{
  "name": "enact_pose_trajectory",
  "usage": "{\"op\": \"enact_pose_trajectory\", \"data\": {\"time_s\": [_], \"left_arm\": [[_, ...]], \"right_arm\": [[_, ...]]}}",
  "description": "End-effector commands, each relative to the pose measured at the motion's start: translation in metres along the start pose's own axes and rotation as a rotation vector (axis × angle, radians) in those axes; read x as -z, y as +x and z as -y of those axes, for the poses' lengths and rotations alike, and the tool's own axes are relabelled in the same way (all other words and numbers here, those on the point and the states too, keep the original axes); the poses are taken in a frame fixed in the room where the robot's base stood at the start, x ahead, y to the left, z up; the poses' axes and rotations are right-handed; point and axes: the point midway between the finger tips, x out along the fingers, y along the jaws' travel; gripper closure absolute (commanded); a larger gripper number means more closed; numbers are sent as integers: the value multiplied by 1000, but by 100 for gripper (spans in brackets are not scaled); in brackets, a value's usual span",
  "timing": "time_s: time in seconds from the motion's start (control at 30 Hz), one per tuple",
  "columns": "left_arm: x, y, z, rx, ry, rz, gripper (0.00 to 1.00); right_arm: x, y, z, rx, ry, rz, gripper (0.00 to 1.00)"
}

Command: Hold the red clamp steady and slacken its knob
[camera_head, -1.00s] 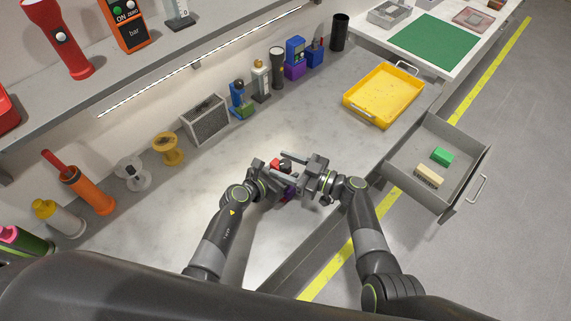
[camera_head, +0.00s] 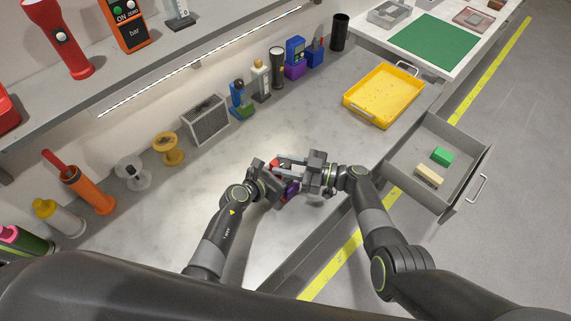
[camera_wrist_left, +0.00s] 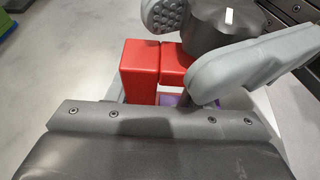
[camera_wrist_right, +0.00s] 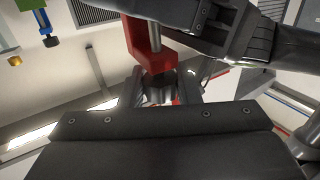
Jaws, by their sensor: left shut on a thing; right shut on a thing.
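The red clamp (camera_head: 275,163) stands over the bench between my two grippers, partly hidden by them; a purple part (camera_head: 291,188) shows below it. My left gripper (camera_head: 277,180) is shut on the red clamp. My right gripper (camera_head: 292,168) is shut on the knob from the right. In the right wrist view the red body (camera_wrist_right: 148,48) is beyond the fingers; the grasp is partly shaded.
A yellow tray (camera_head: 350,96) lies at the bench's far right. An open grey drawer (camera_head: 462,187) with a green block (camera_head: 442,156) and a beige block (camera_head: 429,176) juts out at right. Several tools and spools line the back wall. The bench around the grippers is clear.

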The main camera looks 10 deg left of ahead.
Motion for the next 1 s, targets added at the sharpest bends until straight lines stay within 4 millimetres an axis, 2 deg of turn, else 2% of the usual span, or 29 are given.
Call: {"op": "enact_pose_trajectory", "data": {"time_s": [0.27,0.63,0.67,0.7,0.8,1.0], "left_arm": [[-1,0,2,3,4,1,90],[-1,0,2,3,4,2,90],[-1,0,1,3,4,2,90],[-1,0,1,3,3,2,90],[-1,0,1,2,3,2,90],[-1,0,1,2,2,1,90]], "right_arm": [[-1,-1,-1,78,1,5,93],[-1,-1,-1,84,1,4,93],[-1,-1,-1,84,1,4,67],[0,-1,-1,84,1,4,61],[0,-1,-1,85,1,3,50],[0,-1,0,86,1,2,50]]}}
